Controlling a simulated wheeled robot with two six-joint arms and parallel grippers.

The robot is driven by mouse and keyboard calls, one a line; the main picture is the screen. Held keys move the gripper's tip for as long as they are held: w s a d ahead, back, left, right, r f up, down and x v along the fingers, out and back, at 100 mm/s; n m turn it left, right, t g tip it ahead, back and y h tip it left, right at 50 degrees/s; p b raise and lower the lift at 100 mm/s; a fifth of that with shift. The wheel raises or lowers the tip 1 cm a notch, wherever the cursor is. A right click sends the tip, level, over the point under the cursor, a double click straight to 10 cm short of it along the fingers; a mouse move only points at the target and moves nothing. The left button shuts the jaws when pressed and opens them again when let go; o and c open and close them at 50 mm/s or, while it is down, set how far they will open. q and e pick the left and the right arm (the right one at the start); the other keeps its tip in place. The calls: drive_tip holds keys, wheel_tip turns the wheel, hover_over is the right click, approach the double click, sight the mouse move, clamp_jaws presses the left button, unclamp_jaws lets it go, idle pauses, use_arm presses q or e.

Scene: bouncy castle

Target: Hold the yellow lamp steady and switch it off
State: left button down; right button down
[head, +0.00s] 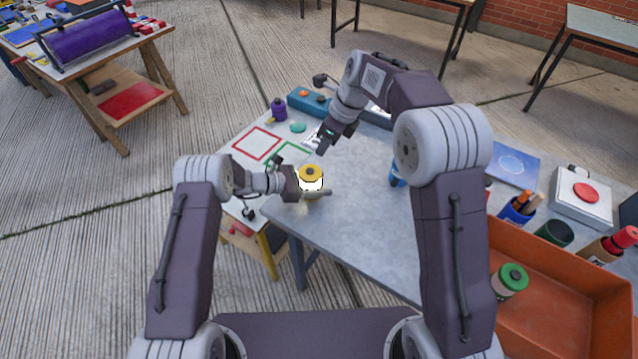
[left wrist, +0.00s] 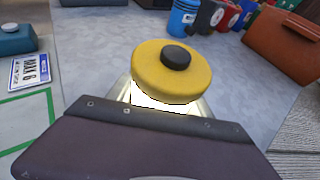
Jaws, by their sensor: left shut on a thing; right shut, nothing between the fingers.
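The yellow lamp (head: 311,172) is upright at the grey table's left part, with a yellow cap, a dark button on top and a bright, lit white body. In the left wrist view the lamp (left wrist: 172,80) shows its cap, the black button (left wrist: 176,57) and the glow below. My left gripper (head: 308,193) is shut on the lamp's body from the left; its fingers hide part of the lamp. My right gripper (head: 325,142) is shut and empty, above the table behind the lamp and apart from it.
Red (head: 256,144) and green (head: 292,152) outlined squares lie behind the lamp. A purple bottle (head: 279,110) and a blue box (head: 310,101) stand at the back. An orange tray (head: 560,300), a green-lidded jar (head: 511,280) and a red-button box (head: 584,197) are at right. The table's middle (head: 365,225) is clear.

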drive_tip(key=w+d+f+n+h, duration=0.15)
drive_tip(key=d+n+h, duration=0.25)
drive_tip(key=d+n, duration=0.5)
use_arm(q)
drive_tip(key=shift+a, duration=0.1)
use_arm(e)
wheel_tip(320, 180, up, 3)
drive_tip(key=n+t+h, duration=0.3)
drive_tip(key=n+t, duration=0.4)
drive_tip(key=n, duration=1.2)
hover_over(309, 173)
drive_tip(key=shift+f, duration=4.4)
